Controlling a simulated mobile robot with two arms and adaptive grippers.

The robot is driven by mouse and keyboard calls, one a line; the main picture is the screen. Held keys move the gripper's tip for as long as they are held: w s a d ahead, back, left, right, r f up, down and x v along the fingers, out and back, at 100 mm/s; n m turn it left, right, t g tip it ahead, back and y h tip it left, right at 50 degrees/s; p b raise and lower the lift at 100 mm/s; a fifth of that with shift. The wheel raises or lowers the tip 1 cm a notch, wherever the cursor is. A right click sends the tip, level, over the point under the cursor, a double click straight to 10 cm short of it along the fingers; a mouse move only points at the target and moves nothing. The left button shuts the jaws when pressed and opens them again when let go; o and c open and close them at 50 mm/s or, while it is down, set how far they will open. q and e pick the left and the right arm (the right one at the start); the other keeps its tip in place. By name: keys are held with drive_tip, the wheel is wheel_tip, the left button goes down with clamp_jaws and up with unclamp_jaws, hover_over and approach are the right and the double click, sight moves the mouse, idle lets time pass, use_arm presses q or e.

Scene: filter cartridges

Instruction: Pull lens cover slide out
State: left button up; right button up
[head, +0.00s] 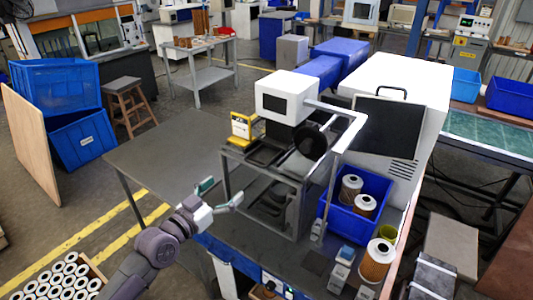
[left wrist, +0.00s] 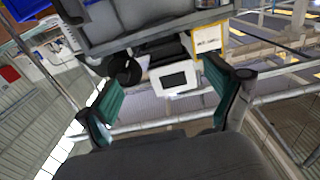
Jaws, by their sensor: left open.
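A white box with a dark screen (head: 287,98) sits above a dark metal frame on the bench, with a round black lens-like part (head: 311,141) at its lower right. In the left wrist view the white box (left wrist: 175,79) and the round black part (left wrist: 126,70) appear upside down. Dark flat plates (head: 262,153) lie on top of the frame; I cannot tell which piece is the lens cover slide. My left gripper (head: 222,193) is open and empty, left of the frame and apart from it. In the left wrist view its fingers (left wrist: 170,103) are spread wide. My right gripper is not in view.
A yellow-edged sign (head: 241,127) stands at the frame's left top. A blue bin (head: 340,222) with filter cartridges (head: 377,262) nearby is to the right. A large white cabinet (head: 425,90) stands behind. The grey bench top (head: 165,150) at left is clear.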

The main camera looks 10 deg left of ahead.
sight(253, 163)
use_arm(q)
drive_tip(key=p+x, duration=0.2)
drive_tip(key=x, duration=1.1)
drive_tip(key=shift+f, duration=0.1)
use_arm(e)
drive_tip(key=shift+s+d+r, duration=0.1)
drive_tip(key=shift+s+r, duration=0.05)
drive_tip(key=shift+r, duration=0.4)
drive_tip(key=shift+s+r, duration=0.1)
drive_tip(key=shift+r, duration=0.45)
use_arm(q)
drive_tip(key=shift+a, duration=0.1)
drive_tip(key=shift+c, duration=0.4)
